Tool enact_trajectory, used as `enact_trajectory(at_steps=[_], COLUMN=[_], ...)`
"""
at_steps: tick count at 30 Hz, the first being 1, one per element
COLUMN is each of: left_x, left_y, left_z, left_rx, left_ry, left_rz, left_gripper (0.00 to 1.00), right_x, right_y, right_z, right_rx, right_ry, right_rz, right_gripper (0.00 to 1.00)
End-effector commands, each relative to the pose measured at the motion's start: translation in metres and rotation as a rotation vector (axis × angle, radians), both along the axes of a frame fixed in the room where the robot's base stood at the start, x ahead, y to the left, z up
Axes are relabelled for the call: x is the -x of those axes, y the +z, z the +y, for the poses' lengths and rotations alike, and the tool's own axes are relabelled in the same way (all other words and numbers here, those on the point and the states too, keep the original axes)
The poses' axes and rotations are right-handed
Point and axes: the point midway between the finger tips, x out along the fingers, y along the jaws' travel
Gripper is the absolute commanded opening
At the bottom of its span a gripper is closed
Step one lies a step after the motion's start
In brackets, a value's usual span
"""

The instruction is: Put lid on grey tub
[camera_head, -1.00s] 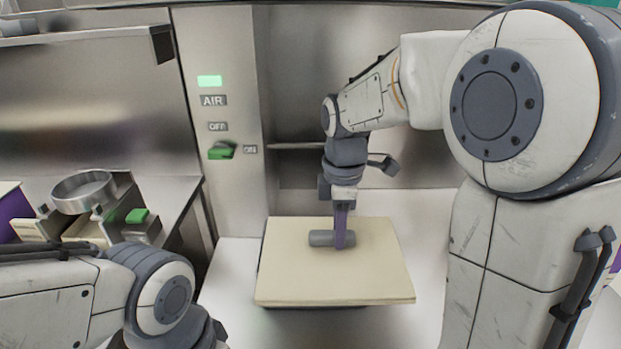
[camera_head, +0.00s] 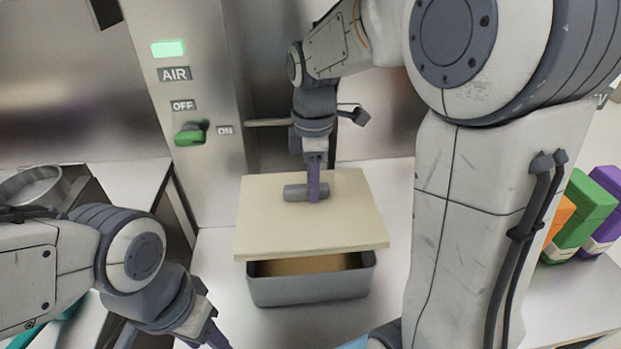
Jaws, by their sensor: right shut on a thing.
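The lid is a flat beige board (camera_head: 265,222) with a grey cylindrical handle (camera_head: 296,193) on top. My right gripper (camera_head: 314,195) is shut on the handle from above. The grey tub (camera_head: 310,287) stands on the white surface under the lid. The lid covers the tub's back part from this view. A dark gap and a brown inside show at the front, between the lid's front edge and the tub's rim. Whether the lid touches the rim at the back is hidden. My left gripper (camera_head: 205,335) is at the bottom edge, partly cut off, left of the tub.
A metal panel with a green AIR light and a green knob (camera_head: 190,135) stands behind on the left. Green (camera_head: 585,215), orange and purple blocks stand at right. White surface is clear around the tub.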

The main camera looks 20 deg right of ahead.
Motion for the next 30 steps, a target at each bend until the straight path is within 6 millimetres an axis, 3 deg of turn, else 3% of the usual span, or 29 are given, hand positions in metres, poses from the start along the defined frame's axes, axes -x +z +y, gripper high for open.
enact_trajectory(at_steps=[17,30], left_x=[0.000,0.000], left_y=[-0.047,-0.053], left_z=[0.000,0.000], left_rx=[0.000,0.000], left_ry=[0.000,0.000], left_rz=[0.000,0.000], left_gripper=[0.50,0.50], right_x=[0.000,0.000], right_y=[-0.045,-0.059], right_z=[0.000,0.000], right_rx=[0.000,0.000], right_ry=[0.000,0.000], right_rz=[-0.001,-0.001], right_gripper=[0.00,0.00])
